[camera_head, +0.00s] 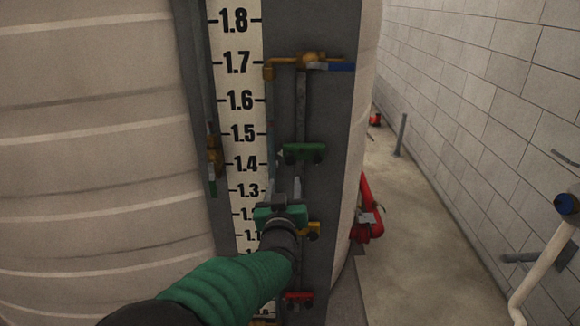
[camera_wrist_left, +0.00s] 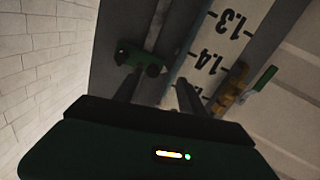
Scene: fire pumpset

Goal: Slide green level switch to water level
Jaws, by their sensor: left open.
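The green level switch (camera_head: 304,153) sits on a vertical rail beside the scale, between the 1.4 and 1.5 marks in the head view. In the left wrist view the green switch (camera_wrist_left: 138,58) is ahead of the fingers, toward the upper left. The white scale board (camera_head: 236,100) carries black numbers. My left gripper (camera_head: 284,187) is open and empty, just below the green switch and apart from it, near the 1.3 mark. Its two fingers (camera_wrist_left: 155,90) show in the wrist view. No water level can be made out. My right gripper is in neither view.
A brass valve with a blue handle (camera_head: 340,67) is at the rail's top. A yellow switch (camera_head: 314,229) and a red switch (camera_head: 299,298) sit lower, partly behind my arm. A ribbed tank (camera_head: 90,150) stands left.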

